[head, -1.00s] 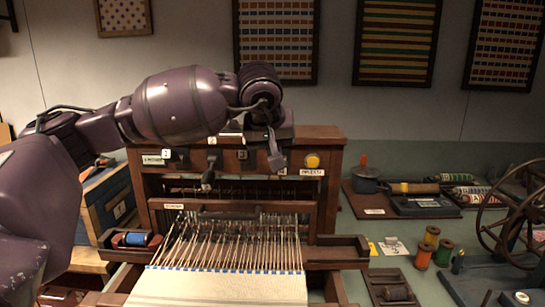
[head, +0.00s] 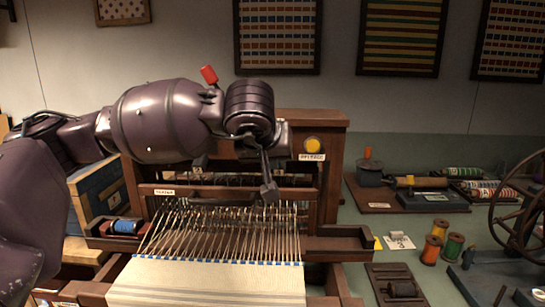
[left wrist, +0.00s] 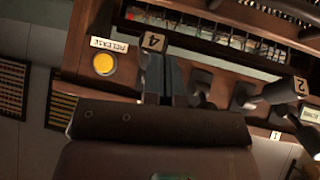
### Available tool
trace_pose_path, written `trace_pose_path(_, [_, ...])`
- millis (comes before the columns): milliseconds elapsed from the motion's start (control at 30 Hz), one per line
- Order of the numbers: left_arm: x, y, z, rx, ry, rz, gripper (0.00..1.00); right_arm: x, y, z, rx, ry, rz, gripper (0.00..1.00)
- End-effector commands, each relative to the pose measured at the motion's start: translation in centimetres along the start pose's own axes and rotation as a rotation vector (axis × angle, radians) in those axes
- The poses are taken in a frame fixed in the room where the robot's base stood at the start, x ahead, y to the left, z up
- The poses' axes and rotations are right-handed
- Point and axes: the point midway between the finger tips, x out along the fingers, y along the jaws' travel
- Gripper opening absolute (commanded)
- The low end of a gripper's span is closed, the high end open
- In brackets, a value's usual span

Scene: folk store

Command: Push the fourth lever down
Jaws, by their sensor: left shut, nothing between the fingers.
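The wooden loom (head: 333,165) stands in front of me, with a yellow round button (head: 312,145) marked RELEASE on its upper right. My left gripper (head: 268,192) is shut and empty, pointing down in front of the loom's upper frame, left of the button. In the left wrist view, its fingers (left wrist: 165,78) are beside the tag 4 (left wrist: 153,41). The fourth lever cannot be told apart from the fingers. Other dark levers (left wrist: 203,84) stand to the right, towards the tag 2 (left wrist: 300,86) and the tag 1 (left wrist: 275,135). My arm hides the levers in the head view.
White warp threads (head: 215,230) and pale cloth (head: 205,285) lie below the gripper. A blue spool (head: 128,226) sits at the loom's left. A red-tipped piece (head: 208,75) sticks up above my arm. Thread spools (head: 432,250) and a wheel (head: 525,205) are on the right.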

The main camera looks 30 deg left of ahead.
Motion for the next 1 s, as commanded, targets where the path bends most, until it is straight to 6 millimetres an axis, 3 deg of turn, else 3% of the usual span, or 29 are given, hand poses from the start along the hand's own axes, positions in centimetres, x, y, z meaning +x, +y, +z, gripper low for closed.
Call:
trace_pose_path(567, [-0.1,-0.1,0.0,0.0,0.0,0.0,0.0,0.1,-0.3,0.1,0.015,-0.003,0.002,0.57])
trace_pose_path(867, [-3.9,-0.7,-1.6,-0.003,0.009,0.002,0.0,-0.5,0.0,-1.9,0.015,0.029,0.006,0.57])
trace_pose_path(1000, [-6.1,-0.7,-0.6,0.002,0.004,0.002,0.0,-0.7,0.1,-1.4,0.015,0.023,0.008,0.57])
